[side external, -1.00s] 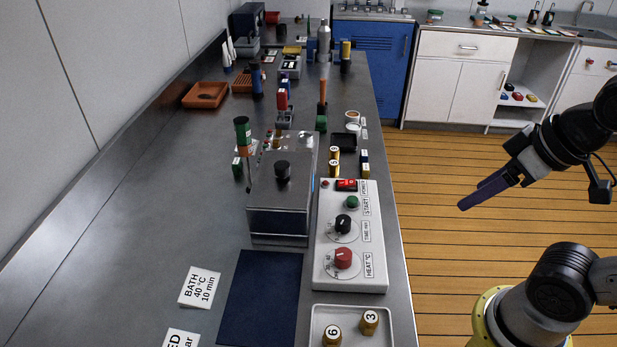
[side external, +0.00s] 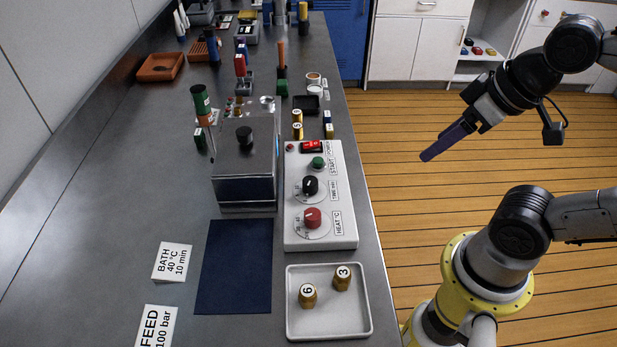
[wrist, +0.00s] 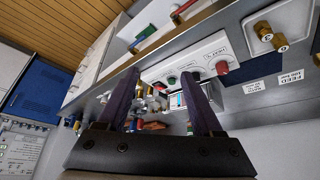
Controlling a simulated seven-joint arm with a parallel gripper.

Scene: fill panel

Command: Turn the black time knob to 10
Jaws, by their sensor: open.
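The black time knob (side external: 310,186) sits on the white control panel (side external: 345,225) on the bench, between the green start button (side external: 318,163) and the red heat knob (side external: 313,217). Its exact setting is too small to read. My gripper (side external: 428,157) is in the air to the right of the panel, over the floor side of the bench, well apart from the knob. In the wrist view my gripper (wrist: 160,92) shows two purple fingers spread apart with nothing between them. The panel also shows in the wrist view (wrist: 205,55), tilted, beyond the fingers.
A steel bath box (side external: 245,190) stands left of the panel. A white tray (side external: 290,325) with two brass numbered pieces lies in front. A card (side external: 172,262) reads BATH 40 °C 10 min. Above the wooden floor (side external: 450,110) there is free room.

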